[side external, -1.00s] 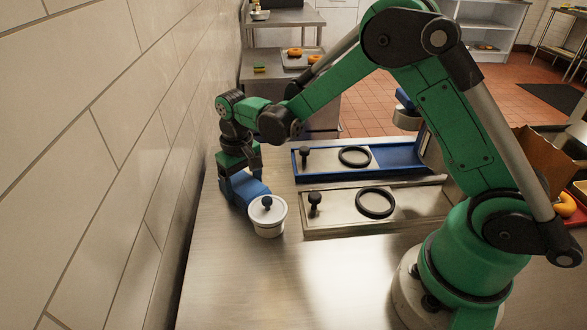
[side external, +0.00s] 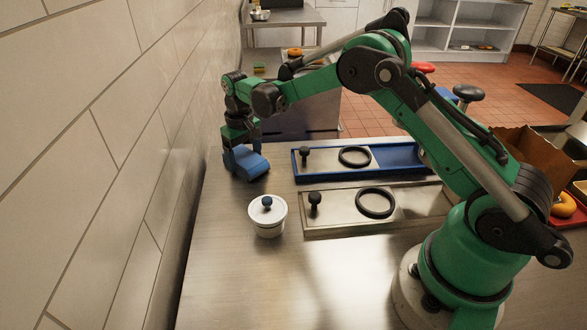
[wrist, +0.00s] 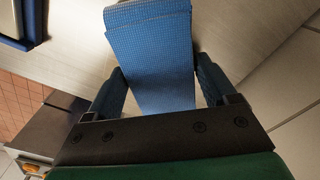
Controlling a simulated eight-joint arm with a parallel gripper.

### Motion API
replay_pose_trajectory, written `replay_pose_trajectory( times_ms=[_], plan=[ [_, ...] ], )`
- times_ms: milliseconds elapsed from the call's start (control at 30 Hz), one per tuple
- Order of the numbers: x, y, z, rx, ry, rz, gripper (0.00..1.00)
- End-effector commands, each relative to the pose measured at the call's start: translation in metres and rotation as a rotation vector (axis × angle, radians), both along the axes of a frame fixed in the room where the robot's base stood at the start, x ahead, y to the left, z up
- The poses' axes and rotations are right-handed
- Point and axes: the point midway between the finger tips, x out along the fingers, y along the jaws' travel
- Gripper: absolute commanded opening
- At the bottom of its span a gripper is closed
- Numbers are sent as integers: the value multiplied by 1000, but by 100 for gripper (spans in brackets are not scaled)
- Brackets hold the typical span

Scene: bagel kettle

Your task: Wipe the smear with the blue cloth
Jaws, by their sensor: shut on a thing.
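The blue cloth (side external: 247,163) is a folded, textured piece at the far left end of the metal counter, beside the tiled wall. My gripper (side external: 241,147) is shut on it from above, and the cloth hangs down to or close to the counter top. In the wrist view the cloth (wrist: 152,50) fills the space between the two fingers of my gripper (wrist: 157,92). I cannot make out a smear on the counter; the cloth and my arm hide part of the surface there.
A white lidded pot (side external: 267,218) stands on the counter nearer the camera. A blue-framed tray (side external: 400,157) and a steel plate (side external: 340,204), each with a black knob and ring, lie to the right. The tiled wall (side external: 100,170) runs close along the left.

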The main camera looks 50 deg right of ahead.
Motion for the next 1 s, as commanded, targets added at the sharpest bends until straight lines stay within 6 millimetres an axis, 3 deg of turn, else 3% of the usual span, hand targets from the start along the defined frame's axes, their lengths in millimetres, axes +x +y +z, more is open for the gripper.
replay_pose_trajectory(
  times_ms=[267, 333, 1000],
  plan=[
    [13, -14, 6, 0, 0, 0, 36],
    [12, -13, 21, 0, 0, 0, 36],
    [12, -13, 78, 0, 0, -1, 36]
  ],
)
